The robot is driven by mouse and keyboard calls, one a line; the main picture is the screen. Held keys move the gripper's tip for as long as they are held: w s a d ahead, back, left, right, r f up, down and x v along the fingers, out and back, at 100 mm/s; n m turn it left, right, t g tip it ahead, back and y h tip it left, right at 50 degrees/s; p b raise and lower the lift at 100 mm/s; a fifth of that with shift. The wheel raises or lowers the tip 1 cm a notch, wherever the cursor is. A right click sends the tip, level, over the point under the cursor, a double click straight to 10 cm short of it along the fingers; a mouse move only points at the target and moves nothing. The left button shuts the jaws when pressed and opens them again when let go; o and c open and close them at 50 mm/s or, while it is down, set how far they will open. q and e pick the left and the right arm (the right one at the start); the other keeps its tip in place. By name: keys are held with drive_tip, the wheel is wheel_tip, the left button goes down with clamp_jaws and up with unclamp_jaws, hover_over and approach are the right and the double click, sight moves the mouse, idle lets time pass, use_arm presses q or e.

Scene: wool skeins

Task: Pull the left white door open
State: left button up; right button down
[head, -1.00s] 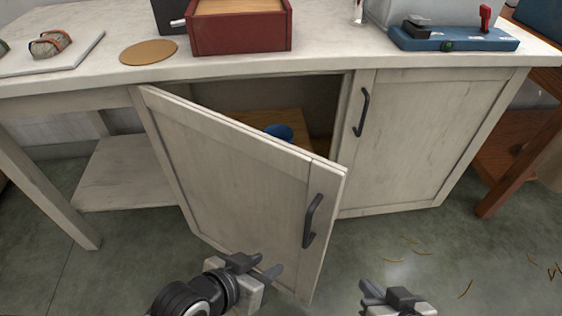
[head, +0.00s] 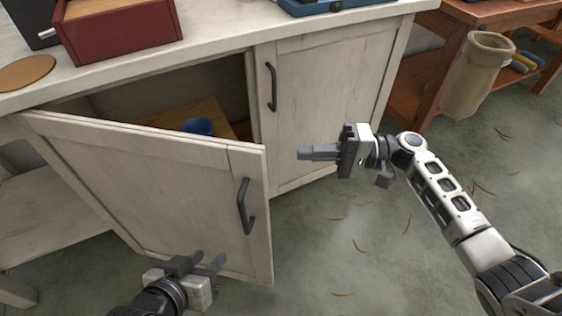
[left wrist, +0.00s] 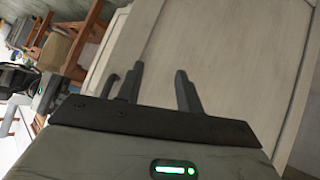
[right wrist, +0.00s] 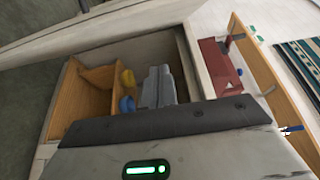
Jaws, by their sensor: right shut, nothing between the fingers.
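The left white door (head: 160,180) stands part open, swung out from the cabinet, with its dark handle (head: 245,206) near the free edge. My left gripper (head: 208,262) is in front of the door, low and left of the handle, its fingers apart and empty. In the left wrist view the two fingers (left wrist: 160,90) stand apart before the pale door panel. My right gripper (head: 302,154) is right of the door's free edge, in front of the right white door (head: 325,100), fingers closed together. In the right wrist view the closed fingers (right wrist: 158,86) point toward the cabinet opening.
A red box (head: 120,28) stands on the countertop. A tan bin (head: 478,75) hangs at the right.

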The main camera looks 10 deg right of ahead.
sight(258, 172)
drive_tip(key=shift+s+a+p, duration=0.15)
drive_tip(key=shift+s+a, duration=0.3)
drive_tip(key=shift+a, duration=1.35)
drive_tip(key=shift+s+a+p, duration=0.2)
drive_tip(key=shift+s+a, duration=0.25)
drive_tip(key=shift+a, duration=1.35)
drive_tip(key=shift+s+a+p, duration=0.15)
drive_tip(key=shift+s+a, duration=0.3)
drive_tip(key=shift+a, duration=1.35)
